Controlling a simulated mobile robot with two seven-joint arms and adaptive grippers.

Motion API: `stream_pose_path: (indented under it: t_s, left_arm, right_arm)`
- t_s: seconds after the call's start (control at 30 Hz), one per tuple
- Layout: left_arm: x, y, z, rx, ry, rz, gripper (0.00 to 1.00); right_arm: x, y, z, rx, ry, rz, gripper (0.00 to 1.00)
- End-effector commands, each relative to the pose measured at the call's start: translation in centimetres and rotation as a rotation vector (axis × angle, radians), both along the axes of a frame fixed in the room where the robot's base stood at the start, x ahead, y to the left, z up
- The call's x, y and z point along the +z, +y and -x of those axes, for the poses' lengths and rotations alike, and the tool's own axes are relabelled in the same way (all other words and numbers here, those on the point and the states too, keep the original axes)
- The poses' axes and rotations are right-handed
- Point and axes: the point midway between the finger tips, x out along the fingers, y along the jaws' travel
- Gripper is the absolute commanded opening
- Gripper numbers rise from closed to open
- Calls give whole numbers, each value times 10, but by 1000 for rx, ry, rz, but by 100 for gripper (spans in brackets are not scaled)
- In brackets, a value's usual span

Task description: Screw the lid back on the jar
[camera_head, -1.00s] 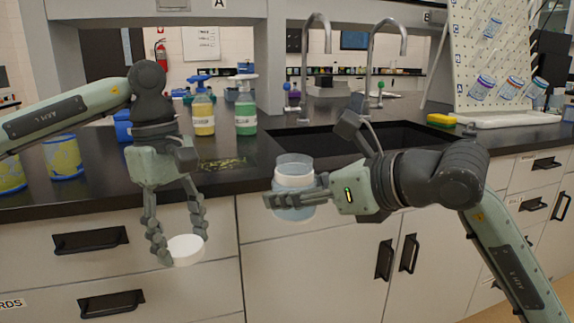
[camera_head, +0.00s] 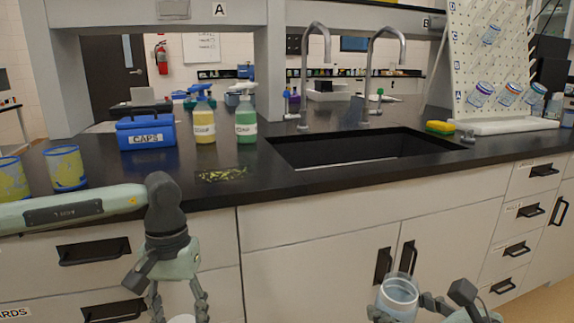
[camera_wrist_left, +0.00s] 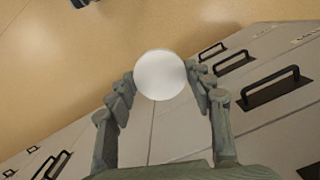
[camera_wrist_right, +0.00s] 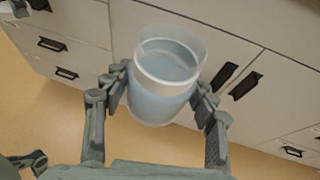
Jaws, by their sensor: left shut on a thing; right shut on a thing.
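The jar (camera_head: 398,297) is clear with a pale blue-white body and an open top, low at the bottom right of the head view. My right gripper (camera_wrist_right: 160,92) is shut on the jar, one finger on each side, and holds it slightly tilted in the right wrist view. The lid (camera_wrist_left: 160,75) is a round white disc. My left gripper (camera_wrist_left: 160,85) is shut on the lid at its edges. In the head view the lid (camera_head: 182,319) is mostly cut off by the bottom edge. Lid and jar are well apart, both held in front of the cabinets.
The black counter (camera_head: 300,183) has a sink (camera_head: 350,148) with two taps. A blue CAPS box (camera_head: 146,133), a yellow bottle (camera_head: 204,122) and a green bottle (camera_head: 246,122) stand on it. Cabinet handles (camera_head: 383,265) stick out. Between my grippers the space is free.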

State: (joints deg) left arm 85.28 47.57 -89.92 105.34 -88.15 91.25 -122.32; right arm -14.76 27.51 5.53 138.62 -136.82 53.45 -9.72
Motion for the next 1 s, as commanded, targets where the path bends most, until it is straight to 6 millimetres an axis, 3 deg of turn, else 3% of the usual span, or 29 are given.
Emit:
stream_pose_path:
  t_s: [0.53,0.63,1.0]
  left_arm:
    - [0,0,0,2,0,0,42]
    - [0,0,0,3,0,0,42]
    - [0,0,0,3,0,0,42]
  right_arm:
    - [0,8,0,41,-1,0,6]
    - [-4,24,3,125,0,2,6]
    - [-16,111,14,574,-4,1,6]
